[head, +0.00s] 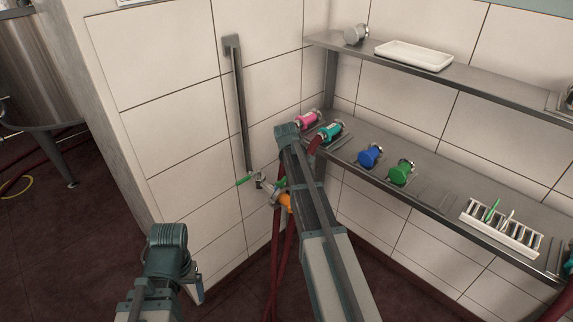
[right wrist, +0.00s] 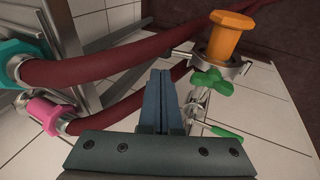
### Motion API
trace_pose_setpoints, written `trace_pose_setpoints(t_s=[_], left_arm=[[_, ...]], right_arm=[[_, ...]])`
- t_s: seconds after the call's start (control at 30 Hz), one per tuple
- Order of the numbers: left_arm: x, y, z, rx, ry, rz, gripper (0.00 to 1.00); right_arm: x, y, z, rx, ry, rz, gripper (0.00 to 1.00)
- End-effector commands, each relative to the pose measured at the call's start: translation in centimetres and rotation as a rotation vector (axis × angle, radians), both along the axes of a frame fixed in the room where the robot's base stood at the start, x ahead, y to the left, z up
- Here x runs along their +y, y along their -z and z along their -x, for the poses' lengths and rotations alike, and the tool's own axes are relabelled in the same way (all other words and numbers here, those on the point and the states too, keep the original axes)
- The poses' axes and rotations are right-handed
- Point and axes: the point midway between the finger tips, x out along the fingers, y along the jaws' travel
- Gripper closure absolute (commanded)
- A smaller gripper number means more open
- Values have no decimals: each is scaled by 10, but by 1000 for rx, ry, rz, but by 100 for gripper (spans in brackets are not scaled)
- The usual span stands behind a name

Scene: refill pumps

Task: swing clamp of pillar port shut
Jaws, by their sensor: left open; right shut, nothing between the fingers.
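The pillar port is at the lower end of a grey wall pipe (head: 240,110), with an orange fitting (head: 283,200) at its end. In the right wrist view the orange fitting (right wrist: 229,37) stands in a metal clamp (right wrist: 222,65) with a green wing nut (right wrist: 212,80). I cannot tell whether the clamp is fully shut. A green lever (right wrist: 226,132) lies below it. My right gripper (right wrist: 167,76) is shut and empty, just left of the wing nut; my own arm hides it in the head view. My left gripper (head: 197,288) is open and low, away from the port.
Dark red hoses (right wrist: 110,73) run beside the right gripper. Pink (head: 307,119), teal (head: 331,131), blue (head: 369,156) and green (head: 401,172) fittings sit on the lower shelf, with a white rack (head: 500,232). A white tray (head: 413,55) is on the upper shelf.

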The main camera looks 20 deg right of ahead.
Motion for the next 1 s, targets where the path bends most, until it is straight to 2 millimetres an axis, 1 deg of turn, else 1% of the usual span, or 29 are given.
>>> trace_pose_setpoints(t_s=[0.03, 0.2, 0.4, 0.5, 0.7, 1.0], left_arm=[[0, 4, 0, 0, 0, 0, 15], [0, 14, 0, 0, 0, 0, 15], [0, 28, 0, 0, 0, 0, 15], [0, 34, 0, 0, 0, 0, 15], [0, 41, 0, 0, 1, 0, 15], [0, 43, 0, 0, 1, 0, 15]], right_arm=[[-9, 7, -6, 15, 4, -40, 100], [-22, 25, -11, 61, 3, -172, 100], [-31, 43, -13, 101, 0, -283, 100], [-34, 49, -13, 107, -1, -301, 100], [-37, 56, -14, 108, -1, -303, 100], [-39, 59, -14, 109, -1, -300, 100]])
